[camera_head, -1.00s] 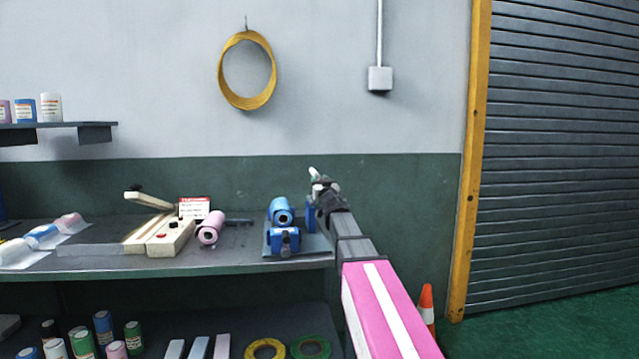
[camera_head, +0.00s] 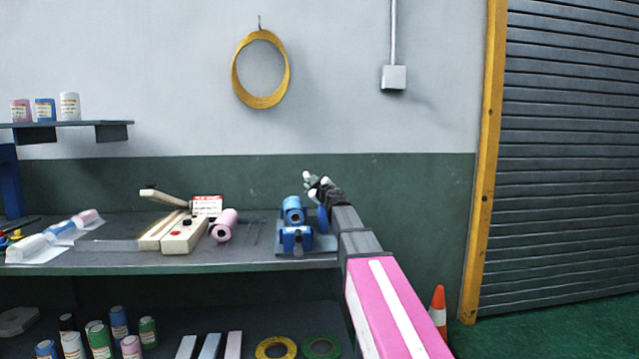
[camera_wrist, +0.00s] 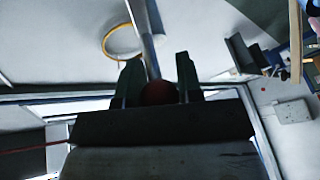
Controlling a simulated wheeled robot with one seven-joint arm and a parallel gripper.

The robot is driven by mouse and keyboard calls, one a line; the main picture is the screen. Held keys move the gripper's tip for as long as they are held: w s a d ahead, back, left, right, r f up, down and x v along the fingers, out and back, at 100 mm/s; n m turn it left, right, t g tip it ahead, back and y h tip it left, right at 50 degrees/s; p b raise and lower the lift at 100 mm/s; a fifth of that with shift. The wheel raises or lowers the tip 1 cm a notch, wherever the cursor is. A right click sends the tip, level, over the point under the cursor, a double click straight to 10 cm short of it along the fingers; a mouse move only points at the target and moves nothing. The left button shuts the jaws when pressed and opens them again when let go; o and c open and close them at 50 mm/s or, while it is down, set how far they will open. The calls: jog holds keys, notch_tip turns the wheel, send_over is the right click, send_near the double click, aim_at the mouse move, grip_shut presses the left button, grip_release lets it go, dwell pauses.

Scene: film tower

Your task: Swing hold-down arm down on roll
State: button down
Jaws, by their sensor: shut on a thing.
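In the head view a blue roll (camera_head: 293,203) sits on a small blue film stand (camera_head: 297,237) near the right end of the bench. My gripper (camera_head: 316,183) is just above and right of that roll. In the wrist view my gripper (camera_wrist: 158,82) has its two dark fingers closed on a dark red knob (camera_wrist: 158,94). A grey rod, the hold-down arm (camera_wrist: 149,45), runs up the picture from the knob. In the head view the knob and rod are hidden or too small to make out. Whether the arm touches the roll cannot be told.
A cream sealer (camera_head: 183,235) with its lever raised and a pink roll (camera_head: 224,225) are left of the stand. Bottles and tape rolls fill the lower shelf.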

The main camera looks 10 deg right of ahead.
jog(key=a+f+n+g+h, duration=0.1)
jog(key=a+f+n+g, duration=0.2)
jog(key=a+f+n, duration=0.2)
jog(key=shift+f+n+g, duration=0.3)
jog(key=shift+f+n, duration=0.45)
jog(key=shift+n, duration=1.05)
jog(key=c, duration=0.8)
grip_release()
